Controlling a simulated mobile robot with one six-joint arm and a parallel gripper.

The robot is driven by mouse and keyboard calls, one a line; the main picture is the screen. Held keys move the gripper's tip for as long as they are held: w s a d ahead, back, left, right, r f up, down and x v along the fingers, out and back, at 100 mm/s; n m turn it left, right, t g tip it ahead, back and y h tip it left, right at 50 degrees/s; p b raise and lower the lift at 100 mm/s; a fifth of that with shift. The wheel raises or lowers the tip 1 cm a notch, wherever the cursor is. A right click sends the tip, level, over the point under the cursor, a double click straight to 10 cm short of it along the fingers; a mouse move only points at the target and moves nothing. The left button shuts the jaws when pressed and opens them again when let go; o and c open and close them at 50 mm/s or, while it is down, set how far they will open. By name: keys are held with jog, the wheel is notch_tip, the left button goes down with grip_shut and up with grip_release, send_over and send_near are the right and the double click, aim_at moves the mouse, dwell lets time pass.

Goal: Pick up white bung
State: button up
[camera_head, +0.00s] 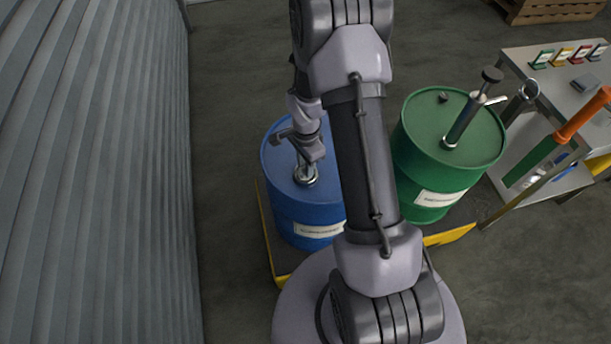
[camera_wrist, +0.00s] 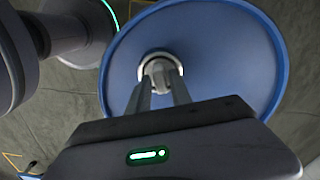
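The blue drum (camera_head: 290,205) stands left of my arm in the head view, and its round blue top (camera_wrist: 225,55) fills much of the wrist view. A pale, round metallic fitting (camera_wrist: 160,62) sits on that top, and in the head view it is a bright ring (camera_head: 306,176). My gripper (camera_wrist: 160,82) reaches down to this fitting, its two fingers a little apart with something greyish between them. The fingers hide much of the fitting. I cannot tell a white bung apart from it, nor whether the fingers press on anything.
A green drum (camera_head: 440,150) with a hand pump (camera_head: 468,120) stands to the right on the yellow-edged pallet (camera_head: 450,235). A steel bench (camera_head: 550,85) is further right. A corrugated wall (camera_head: 95,180) is at left. Open floor lies between wall and drum.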

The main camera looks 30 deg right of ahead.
jog(key=shift+f, duration=0.7)
jog(key=shift+r, duration=0.2)
jog(key=shift+c, duration=0.4)
grip_shut()
